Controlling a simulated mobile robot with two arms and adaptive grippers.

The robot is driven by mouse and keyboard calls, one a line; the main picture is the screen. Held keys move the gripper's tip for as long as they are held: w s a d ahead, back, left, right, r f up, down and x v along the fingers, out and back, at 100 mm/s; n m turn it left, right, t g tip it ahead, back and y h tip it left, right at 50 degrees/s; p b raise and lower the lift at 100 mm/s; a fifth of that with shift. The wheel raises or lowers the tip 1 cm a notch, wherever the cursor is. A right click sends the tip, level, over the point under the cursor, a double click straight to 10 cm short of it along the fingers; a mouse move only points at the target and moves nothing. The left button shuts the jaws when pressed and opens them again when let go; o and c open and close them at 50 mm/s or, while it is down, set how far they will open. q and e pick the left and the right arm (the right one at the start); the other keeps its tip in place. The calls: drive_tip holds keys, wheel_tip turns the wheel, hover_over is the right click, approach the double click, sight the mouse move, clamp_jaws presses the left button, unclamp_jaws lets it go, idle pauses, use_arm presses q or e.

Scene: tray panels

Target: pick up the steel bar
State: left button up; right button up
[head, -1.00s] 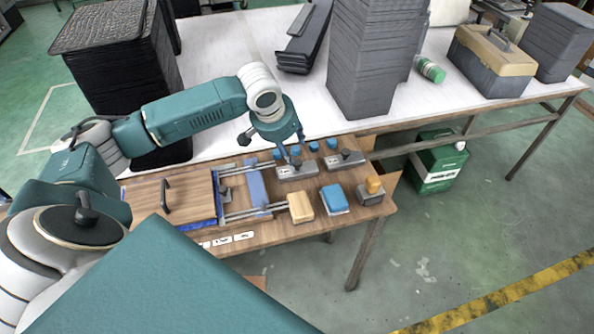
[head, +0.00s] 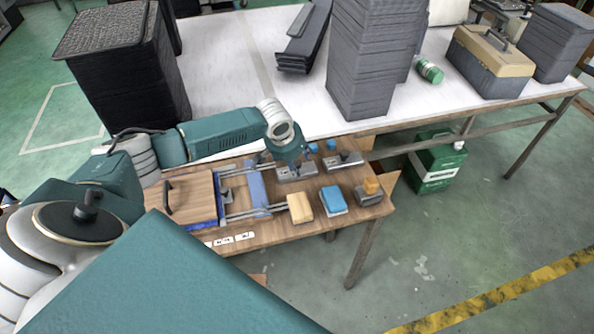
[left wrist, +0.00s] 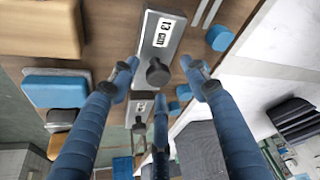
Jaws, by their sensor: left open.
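A grey steel bar with a dark round knob and a "13 cm" label (left wrist: 160,30) lies on the wooden panel; in the head view this bar (head: 297,174) is partly hidden under my left gripper. A second grey bar with a knob (head: 344,161) lies to its right, and shows lower in the left wrist view (left wrist: 140,107). My left gripper (head: 287,160) is over the first bar. In the left wrist view its blue fingers (left wrist: 160,70) are spread open, with the knob between the tips. I cannot tell whether they touch it. My right gripper is not in view.
A beige block (head: 300,208), a blue block (head: 333,201) and an orange-topped block (head: 370,187) sit at the panel's front right. Small blue cylinders (head: 330,145) stand behind the bars. Tall stacks of grey trays (head: 370,65) and black trays (head: 125,70) stand behind.

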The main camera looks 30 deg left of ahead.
use_arm(q)
drive_tip(key=shift+s, duration=0.1)
clamp_jaws()
drive_tip(key=shift+r, duration=0.2)
